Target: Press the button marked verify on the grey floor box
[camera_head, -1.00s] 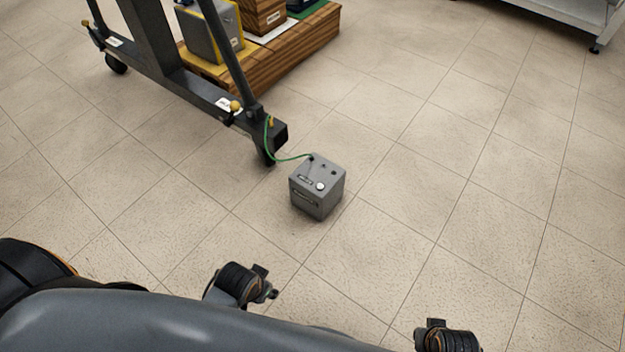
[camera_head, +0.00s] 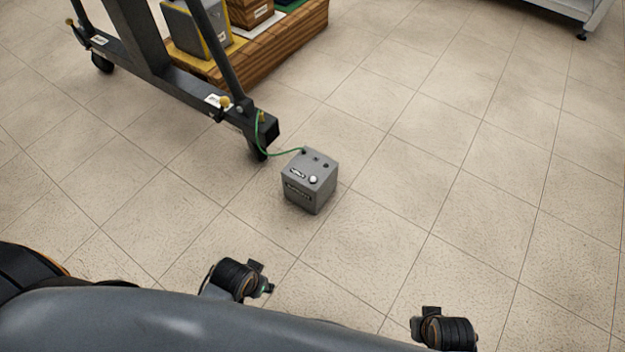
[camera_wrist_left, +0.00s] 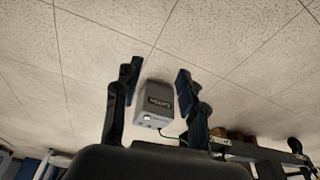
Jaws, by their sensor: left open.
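The grey floor box (camera_head: 299,195) stands on the tiles in the middle of the head view. A round white button (camera_head: 313,180) sits on its top beside a small label too small to read. A green cable (camera_head: 272,153) runs from its top to the dark wheeled frame. In the left wrist view, my left gripper (camera_wrist_left: 158,79) is open and empty. The box (camera_wrist_left: 160,98) appears upside down between its fingers, some way beyond them, and the button (camera_wrist_left: 147,117) shows. My right gripper is not in view.
The dark wheeled frame (camera_head: 170,88) has a leg ending just behind and left of the box. A wooden platform (camera_head: 285,48) with several items stands behind it. A white shelf or table edge (camera_head: 565,8) is at the top right. The floor right of the box is clear.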

